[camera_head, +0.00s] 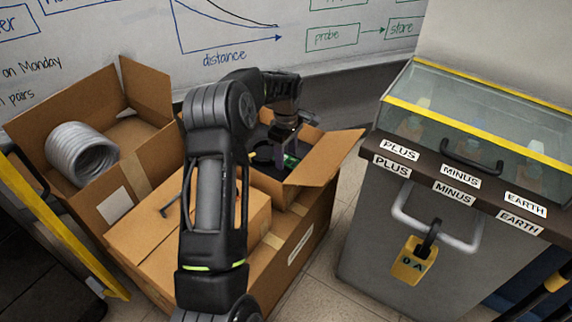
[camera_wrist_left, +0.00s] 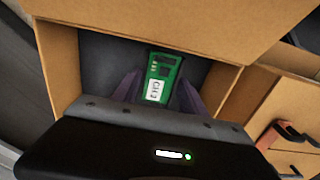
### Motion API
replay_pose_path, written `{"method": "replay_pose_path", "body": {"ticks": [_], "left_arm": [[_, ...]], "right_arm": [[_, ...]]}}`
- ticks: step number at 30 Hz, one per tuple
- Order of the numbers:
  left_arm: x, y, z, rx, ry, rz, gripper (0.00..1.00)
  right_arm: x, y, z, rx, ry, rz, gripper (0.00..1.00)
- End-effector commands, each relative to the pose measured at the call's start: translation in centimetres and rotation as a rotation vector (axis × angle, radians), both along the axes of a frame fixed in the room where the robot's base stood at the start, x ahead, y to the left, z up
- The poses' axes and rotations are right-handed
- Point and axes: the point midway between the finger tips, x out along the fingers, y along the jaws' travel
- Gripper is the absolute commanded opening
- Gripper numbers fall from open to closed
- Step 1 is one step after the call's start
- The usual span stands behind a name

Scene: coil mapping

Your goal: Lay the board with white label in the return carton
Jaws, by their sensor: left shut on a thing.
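The green board with a white label (camera_wrist_left: 160,79) is between the purple fingers of my left gripper (camera_wrist_left: 158,92) in the wrist view. The gripper is shut on it. In the head view my left gripper (camera_head: 276,152) is at the open carton (camera_head: 312,165), and a sliver of the green board (camera_head: 291,160) shows beside it. The wrist view shows the carton's brown walls (camera_wrist_left: 225,92) around a dark interior, with the board over it. Whether the board touches the bottom I cannot tell. My right gripper is not in view.
A closed box (camera_head: 145,235) is just left of the open carton. Another open box (camera_head: 88,110) holds a grey coil (camera_head: 80,153). To the right stands a grey bin (camera_head: 400,240) with a glass lid, labels and a yellow padlock (camera_head: 412,260). Floor shows between carton and bin.

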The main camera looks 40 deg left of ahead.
Motion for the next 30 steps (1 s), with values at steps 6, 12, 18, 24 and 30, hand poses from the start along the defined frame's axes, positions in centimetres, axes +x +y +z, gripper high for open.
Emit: {"method": "replay_pose_path", "body": {"ticks": [6, 12, 18, 24, 30], "left_arm": [[-0.1, 0.0, -3.7, -0.001, 0.002, 0.000, 0.11], [0.0, 0.0, -4.0, 0.000, 0.000, 0.000, 0.11], [0.0, 0.0, -4.2, 0.000, 0.001, -0.001, 0.11], [0.0, 0.0, -4.3, 0.000, 0.001, -0.001, 0.61], [0.0, 0.0, -4.2, 0.000, 0.001, -0.001, 0.72]], "right_arm": [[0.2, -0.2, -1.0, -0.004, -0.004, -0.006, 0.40], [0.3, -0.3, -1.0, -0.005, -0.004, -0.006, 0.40], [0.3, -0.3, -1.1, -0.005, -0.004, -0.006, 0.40], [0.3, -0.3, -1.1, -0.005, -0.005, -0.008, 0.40], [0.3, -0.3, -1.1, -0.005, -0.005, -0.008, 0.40]]}}
